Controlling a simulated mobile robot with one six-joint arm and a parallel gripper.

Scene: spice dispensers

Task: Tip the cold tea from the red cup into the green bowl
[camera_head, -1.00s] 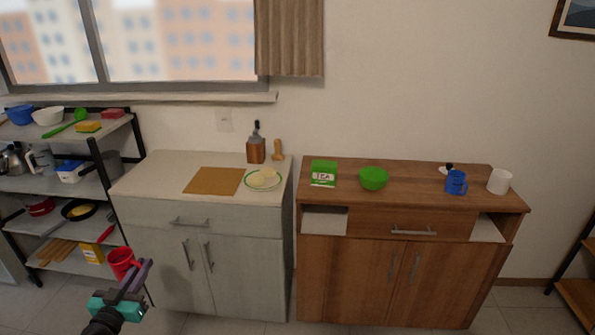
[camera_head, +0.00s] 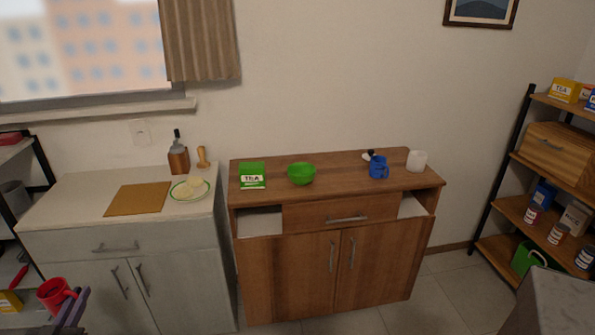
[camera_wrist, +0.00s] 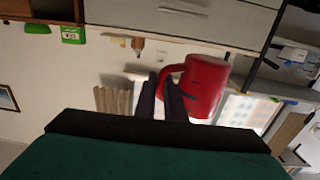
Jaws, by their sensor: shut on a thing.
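The red cup (camera_head: 55,293) is at the lower left of the head view, in front of the white cabinet. My gripper (camera_head: 74,309) is shut on its handle; only part of the gripper shows there. In the wrist view the red cup (camera_wrist: 204,86) hangs off the right side of the fingers (camera_wrist: 168,92), and the room appears upside down. The inside of the cup cannot be seen well enough to tell its contents. The green bowl (camera_head: 301,174) stands upright on the wooden cabinet top, well to the right of and beyond my gripper.
On the wooden cabinet (camera_head: 337,165), a green tea box (camera_head: 252,175) stands left of the bowl; a blue mug (camera_head: 379,168) and white cup (camera_head: 417,161) stand right. The white counter holds a cutting board (camera_head: 138,198) and plate (camera_head: 189,190). A shelf (camera_head: 510,210) stands at right.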

